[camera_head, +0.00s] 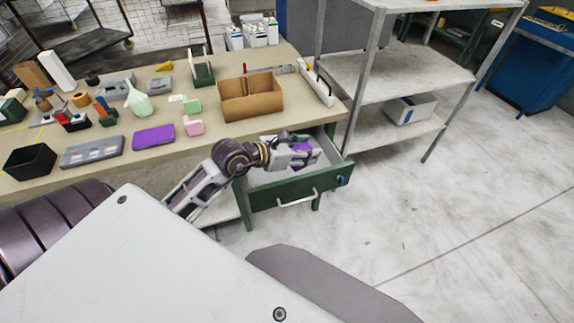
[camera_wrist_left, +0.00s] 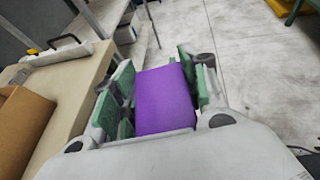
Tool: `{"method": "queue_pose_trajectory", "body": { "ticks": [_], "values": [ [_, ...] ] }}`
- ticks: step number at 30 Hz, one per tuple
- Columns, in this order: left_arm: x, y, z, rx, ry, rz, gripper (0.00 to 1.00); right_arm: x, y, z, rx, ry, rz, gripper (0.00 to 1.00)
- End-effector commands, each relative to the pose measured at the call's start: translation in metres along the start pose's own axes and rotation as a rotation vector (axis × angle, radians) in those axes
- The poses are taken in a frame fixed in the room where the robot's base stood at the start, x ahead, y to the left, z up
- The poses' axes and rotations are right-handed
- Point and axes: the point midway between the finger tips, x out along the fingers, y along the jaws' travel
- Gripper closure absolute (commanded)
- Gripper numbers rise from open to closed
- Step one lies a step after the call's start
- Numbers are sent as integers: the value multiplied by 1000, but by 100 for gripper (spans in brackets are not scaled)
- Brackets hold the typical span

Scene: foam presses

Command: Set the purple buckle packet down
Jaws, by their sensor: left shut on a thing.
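The purple buckle packet (camera_head: 304,147) is a flat-faced purple block, partly hidden by my gripper in the head view. In the left wrist view the packet (camera_wrist_left: 165,100) fills the space between the fingers. My left gripper (camera_head: 299,153) is shut on it, over the open drawer (camera_head: 284,194) with the green front at the table's right end. The gripper (camera_wrist_left: 160,88) also shows in the wrist view, with a finger on each side of the packet. I cannot tell whether the packet touches the drawer floor. My right gripper is out of view.
A second purple block (camera_head: 153,137) lies on the table (camera_head: 215,130) among several small items. A cardboard box (camera_head: 250,97) stands above the drawer; it also shows in the wrist view (camera_wrist_left: 22,128). A grey shelf rack (camera_head: 385,75) stands right of the table. Floor beyond the drawer is clear.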

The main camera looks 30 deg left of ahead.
Motion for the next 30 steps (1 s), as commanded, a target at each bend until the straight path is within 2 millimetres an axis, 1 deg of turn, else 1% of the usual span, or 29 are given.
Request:
{"method": "queue_pose_trajectory", "body": {
  "ticks": [1, 3, 10, 20, 30],
  "values": [
    [3, 0, -6, 0, -1, 0, 83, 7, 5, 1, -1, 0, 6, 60],
    [4, 0, -9, 0, -1, 0, 83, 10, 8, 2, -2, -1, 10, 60],
    [7, 1, -20, -1, 1, 1, 83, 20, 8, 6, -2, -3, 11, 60],
    [-8, 20, -46, -19, 12, 14, 83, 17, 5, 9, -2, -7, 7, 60],
    [-30, 45, -77, -40, 18, 40, 83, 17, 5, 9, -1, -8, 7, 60]
  ]
}}
